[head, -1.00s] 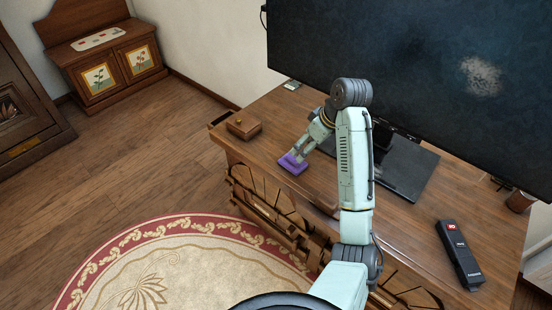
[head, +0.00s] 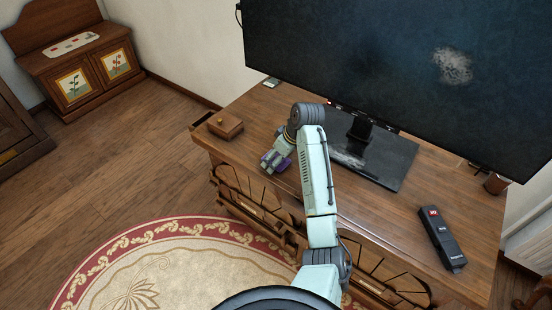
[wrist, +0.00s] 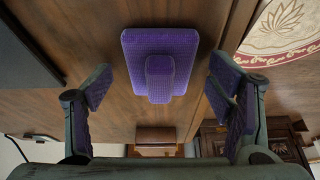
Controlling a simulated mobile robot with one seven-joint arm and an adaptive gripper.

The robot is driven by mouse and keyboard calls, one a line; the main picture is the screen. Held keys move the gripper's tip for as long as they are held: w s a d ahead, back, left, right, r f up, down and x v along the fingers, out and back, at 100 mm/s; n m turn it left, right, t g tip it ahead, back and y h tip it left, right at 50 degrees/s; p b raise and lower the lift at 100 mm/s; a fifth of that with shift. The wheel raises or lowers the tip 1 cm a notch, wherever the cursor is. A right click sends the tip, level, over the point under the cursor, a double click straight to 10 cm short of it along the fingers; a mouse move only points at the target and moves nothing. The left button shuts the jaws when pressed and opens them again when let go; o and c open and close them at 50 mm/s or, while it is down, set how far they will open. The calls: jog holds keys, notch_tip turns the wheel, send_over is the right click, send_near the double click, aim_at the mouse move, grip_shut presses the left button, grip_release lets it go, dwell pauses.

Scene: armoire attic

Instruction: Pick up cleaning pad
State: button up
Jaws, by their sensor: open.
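The cleaning pad is a purple, textured rectangular block with a smaller raised grip of the same colour on top. It lies on the wooden TV stand, and the wrist view shows all of it (wrist: 160,42). In the head view only a purple sliver (head: 284,164) shows beside my gripper (head: 268,163), which covers the rest. In the wrist view my gripper (wrist: 160,78) is open, with one purple-lined finger on each side of the raised grip. Gaps show between both fingers and the pad, and nothing is held.
A small wooden box (head: 225,125) stands near the stand's left end, close to my gripper. The large TV (head: 400,75) on its black base (head: 388,165) rises behind my arm. A black device (head: 442,238) lies at the right. The stand's front edge is near the pad.

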jog(key=shift+c, duration=0.6)
jog(key=c, duration=1.1)
notch_tip(320, 180, up, 10)
jog(key=shift+r+b, duration=0.1)
jog(key=shift+b, duration=0.75)
